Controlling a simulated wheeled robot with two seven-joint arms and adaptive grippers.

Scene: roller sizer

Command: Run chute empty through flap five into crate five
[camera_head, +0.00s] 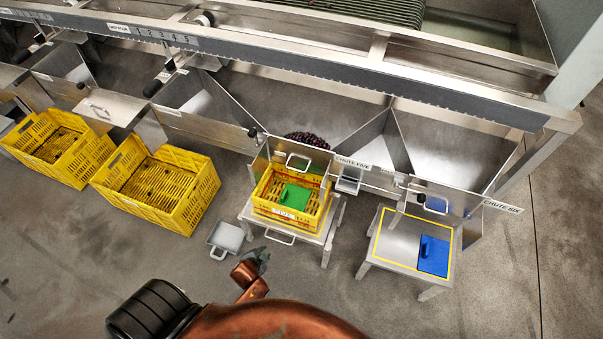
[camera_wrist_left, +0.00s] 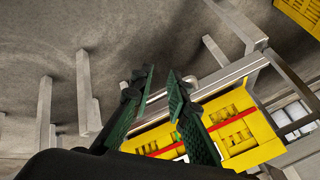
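Chute five (camera_head: 335,128) is a steel trough labelled "CHUTE FIVE", with a heap of small dark round fruit (camera_head: 308,139) at its lower end. A steel flap with a loop handle (camera_head: 299,159) stands in front of the heap; I cannot tell how far it is open. Below it a yellow crate (camera_head: 288,220) sits on a small steel stand, with a green handled plate (camera_head: 295,197) in it. My left gripper (camera_head: 258,258) is in front of the stand, apart from the crate. In the left wrist view its green-padded fingers (camera_wrist_left: 161,73) are apart and empty, with the yellow crate (camera_wrist_left: 240,118) beyond. My right gripper is not in view.
Right of it, a yellow-outlined stand (camera_head: 395,248) under chute six holds a blue handled plate (camera_head: 434,256). Two yellow crates (camera_head: 200,188) (camera_head: 97,160) are at the left. A grey scoop-like tray (camera_head: 226,238) is left of the stand. The floor at lower left is clear.

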